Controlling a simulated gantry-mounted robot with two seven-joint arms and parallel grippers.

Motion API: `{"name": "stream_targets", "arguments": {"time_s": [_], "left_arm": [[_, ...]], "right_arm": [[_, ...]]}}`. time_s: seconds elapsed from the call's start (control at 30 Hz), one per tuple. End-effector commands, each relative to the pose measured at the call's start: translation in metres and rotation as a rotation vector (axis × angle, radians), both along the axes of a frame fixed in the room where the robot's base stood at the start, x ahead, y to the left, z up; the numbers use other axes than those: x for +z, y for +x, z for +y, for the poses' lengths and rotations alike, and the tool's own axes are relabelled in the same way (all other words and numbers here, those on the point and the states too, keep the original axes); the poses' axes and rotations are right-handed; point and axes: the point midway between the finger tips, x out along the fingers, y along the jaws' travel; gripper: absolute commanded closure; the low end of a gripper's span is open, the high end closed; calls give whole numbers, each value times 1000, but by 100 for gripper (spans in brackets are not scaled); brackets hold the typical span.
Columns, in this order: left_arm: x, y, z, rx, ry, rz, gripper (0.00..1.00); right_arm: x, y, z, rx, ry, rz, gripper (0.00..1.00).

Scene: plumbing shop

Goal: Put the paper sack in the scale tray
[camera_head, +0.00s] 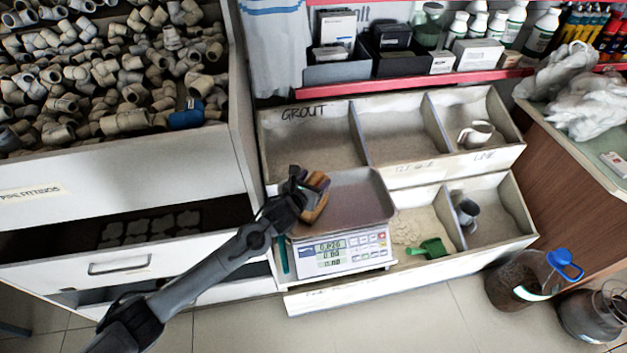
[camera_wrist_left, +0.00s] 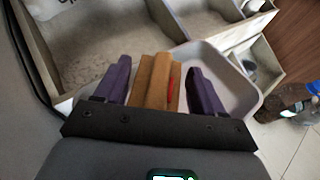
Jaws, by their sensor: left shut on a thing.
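The paper sack (camera_head: 316,203) is brown and sits between the fingers of my left gripper (camera_head: 306,190), over the left part of the scale tray (camera_head: 356,193). In the left wrist view the brown sack (camera_wrist_left: 153,82) with a red mark stands between the two purple fingers of my left gripper (camera_wrist_left: 158,85). The grey metal tray also shows behind and to the right of it (camera_wrist_left: 240,98). I cannot tell whether the sack touches the tray. The rest of the tray is empty. My right gripper is out of view.
The scale's display (camera_head: 331,249) faces front below the tray. Divided bins (camera_head: 385,135) stand behind and to the right, with a green scoop (camera_head: 427,248) in one. A drawer cabinet (camera_head: 110,190) of pipe fittings stands left. A blue-capped jar (camera_head: 520,280) stands at the right on the floor.

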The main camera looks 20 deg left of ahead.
Motion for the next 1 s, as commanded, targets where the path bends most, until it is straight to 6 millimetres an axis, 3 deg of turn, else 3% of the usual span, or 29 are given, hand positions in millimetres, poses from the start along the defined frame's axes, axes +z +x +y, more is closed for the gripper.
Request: {"name": "stream_targets", "arguments": {"time_s": [0.17, 0.2, 0.37, 0.73, 1.0], "left_arm": [[3, 2, 0, 0, -3, -10, 100], [-2, 0, 0, 0, 0, 1, 28], [-2, 0, 0, 0, 0, 1, 5], [2, -1, 0, 0, 0, 0, 5], [15, -34, 4, -1, 3, 2, 5]], "right_arm": [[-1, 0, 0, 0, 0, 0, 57], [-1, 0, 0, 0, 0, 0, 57], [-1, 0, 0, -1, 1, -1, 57], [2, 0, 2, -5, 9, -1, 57], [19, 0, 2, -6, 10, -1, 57]]}}
